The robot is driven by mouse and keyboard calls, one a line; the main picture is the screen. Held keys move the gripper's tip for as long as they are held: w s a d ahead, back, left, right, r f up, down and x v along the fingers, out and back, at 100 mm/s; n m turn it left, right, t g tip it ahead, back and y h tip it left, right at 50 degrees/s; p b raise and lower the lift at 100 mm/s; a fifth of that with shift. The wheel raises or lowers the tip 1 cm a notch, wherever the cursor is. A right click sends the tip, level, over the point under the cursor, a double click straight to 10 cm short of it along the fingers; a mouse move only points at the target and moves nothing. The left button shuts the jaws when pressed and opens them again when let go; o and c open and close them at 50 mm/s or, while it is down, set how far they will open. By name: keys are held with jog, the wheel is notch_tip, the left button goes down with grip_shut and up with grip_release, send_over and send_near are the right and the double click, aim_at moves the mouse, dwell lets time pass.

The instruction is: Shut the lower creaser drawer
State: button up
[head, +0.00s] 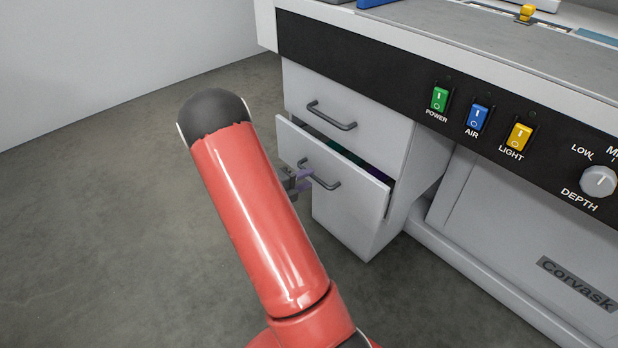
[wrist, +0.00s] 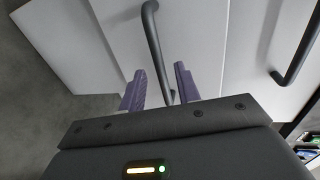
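The lower creaser drawer (head: 366,195) is white and stands partly pulled out of the cabinet, with a dark gap showing along its top. Its grey bar handle (head: 330,183) also shows in the wrist view (wrist: 153,35). My gripper (head: 304,179) is at this handle, mostly hidden behind my red arm in the head view. In the wrist view its two purple fingers (wrist: 160,82) stand apart, one on each side of the handle bar. Space shows between the bar and the fingers, so I see no clear grip on it.
The upper drawer (head: 370,125) is closed, and its handle (head: 331,117) sits just above. A black panel with coloured switches (head: 479,116) and a depth knob (head: 598,181) runs along the machine's front. The grey floor (head: 110,220) to the left is clear.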

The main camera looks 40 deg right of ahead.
jog(key=shift+x, duration=1)
jog(key=shift+c, duration=0.4)
grip_shut()
